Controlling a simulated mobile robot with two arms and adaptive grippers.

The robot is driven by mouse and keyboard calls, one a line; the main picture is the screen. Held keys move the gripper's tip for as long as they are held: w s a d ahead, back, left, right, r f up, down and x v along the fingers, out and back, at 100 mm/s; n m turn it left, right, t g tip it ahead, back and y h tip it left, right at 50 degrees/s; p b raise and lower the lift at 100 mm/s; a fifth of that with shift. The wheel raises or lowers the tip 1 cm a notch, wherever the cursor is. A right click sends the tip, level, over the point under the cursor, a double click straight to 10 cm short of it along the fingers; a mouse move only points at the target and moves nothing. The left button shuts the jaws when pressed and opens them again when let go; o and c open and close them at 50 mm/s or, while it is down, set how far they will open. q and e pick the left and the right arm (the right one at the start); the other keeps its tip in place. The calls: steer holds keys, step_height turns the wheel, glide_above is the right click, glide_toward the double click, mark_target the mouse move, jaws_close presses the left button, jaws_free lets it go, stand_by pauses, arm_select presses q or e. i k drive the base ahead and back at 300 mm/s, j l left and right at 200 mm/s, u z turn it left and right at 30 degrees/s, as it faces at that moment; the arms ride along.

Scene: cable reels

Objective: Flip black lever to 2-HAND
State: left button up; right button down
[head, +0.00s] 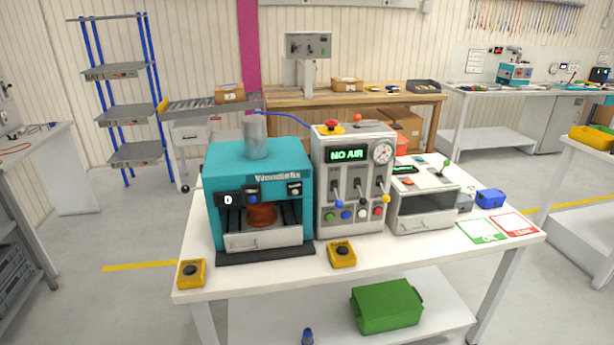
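The left one has a blue knob (337,203) and the right one a yellow knob (386,199). The middle lever (360,202) looks dark-tipped and seems to be the black lever. The labels beside the levers are too small to read. Neither of my grippers is in view.
A teal press (258,180) stands left of the box, and a grey drawer unit (423,205) stands right. A green bin (386,306) is on the lower shelf.

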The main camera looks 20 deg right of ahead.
mark_target(363, 201)
steer(key=z, duration=1.15)
